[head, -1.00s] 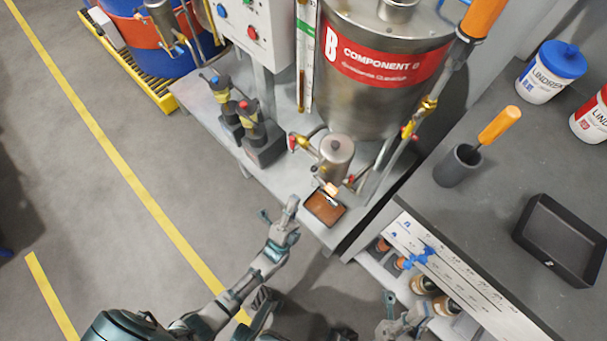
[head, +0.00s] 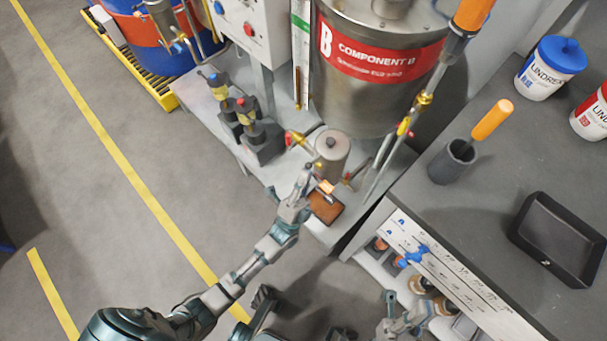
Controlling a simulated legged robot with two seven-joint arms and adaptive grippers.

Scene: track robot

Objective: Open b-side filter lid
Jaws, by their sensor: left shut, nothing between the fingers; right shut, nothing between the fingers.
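The b-side filter is a small steel canister with a round lid (head: 333,143) and a dark knob on top. It stands below the large Component B tank (head: 365,75), and the lid sits on the canister. My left gripper (head: 308,172) is shut and empty, just in front of the canister at its lower left. I cannot tell whether it touches it. My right gripper (head: 391,302) is shut and empty, low in the picture beside the workbench shelf, far from the filter.
Two small pumps (head: 258,135) stand to the left. The grey workbench (head: 465,225) at right holds a black tray (head: 560,238), a cup with an orange-handled tool and tubs.

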